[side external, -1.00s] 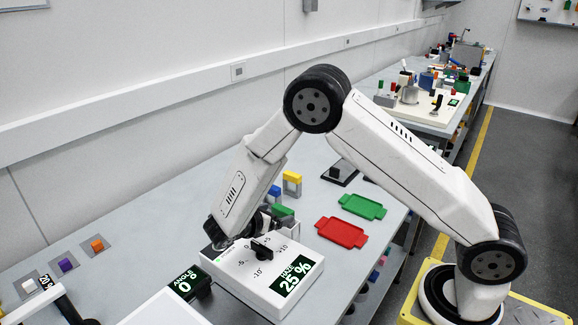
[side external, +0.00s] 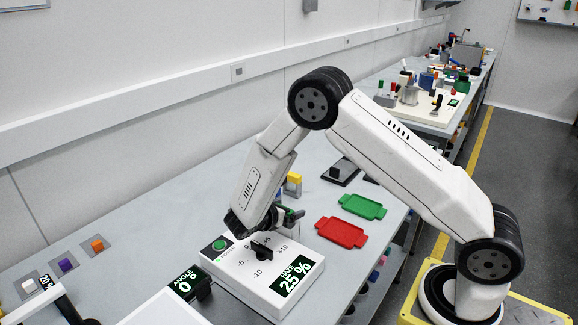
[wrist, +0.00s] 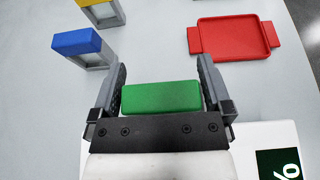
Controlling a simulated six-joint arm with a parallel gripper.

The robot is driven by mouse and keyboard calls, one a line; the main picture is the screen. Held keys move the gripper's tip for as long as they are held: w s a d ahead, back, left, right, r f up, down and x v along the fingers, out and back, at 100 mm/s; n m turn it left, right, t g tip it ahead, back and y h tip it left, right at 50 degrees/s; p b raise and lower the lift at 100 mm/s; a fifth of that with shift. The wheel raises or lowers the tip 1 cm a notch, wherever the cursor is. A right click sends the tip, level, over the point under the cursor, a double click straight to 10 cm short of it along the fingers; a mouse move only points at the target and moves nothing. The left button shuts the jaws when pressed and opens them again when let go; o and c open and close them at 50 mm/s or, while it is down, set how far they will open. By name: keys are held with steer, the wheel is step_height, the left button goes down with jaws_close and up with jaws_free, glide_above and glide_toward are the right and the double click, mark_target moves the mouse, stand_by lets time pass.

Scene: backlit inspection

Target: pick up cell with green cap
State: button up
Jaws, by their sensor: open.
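The cell with the green cap (wrist: 161,97) is between the two fingers of my gripper (wrist: 160,66) in the wrist view. Its cap lies crosswise and nearly fills the gap; I cannot tell whether the fingers touch it. The cell's lower body is hidden. My gripper is open. In the side view, my wrist hangs just behind the white control box, and only a bit of the green cap (side external: 298,214) shows beside the gripper.
A cell with a blue cap (wrist: 77,43) stands left of my gripper, with a yellow-capped cell (side external: 293,178) beyond it. A red tray (side external: 341,232) and a green tray (side external: 362,206) lie to the right. The white control box (side external: 262,265) is close by.

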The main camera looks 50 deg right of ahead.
stand_by(0.3)
steer(key=c, duration=1.2)
steer(key=shift+o, duration=0.2)
steer(key=shift+r, duration=0.2)
step_height(320, 180, up, 10)
steer(key=shift+f, duration=0.15)
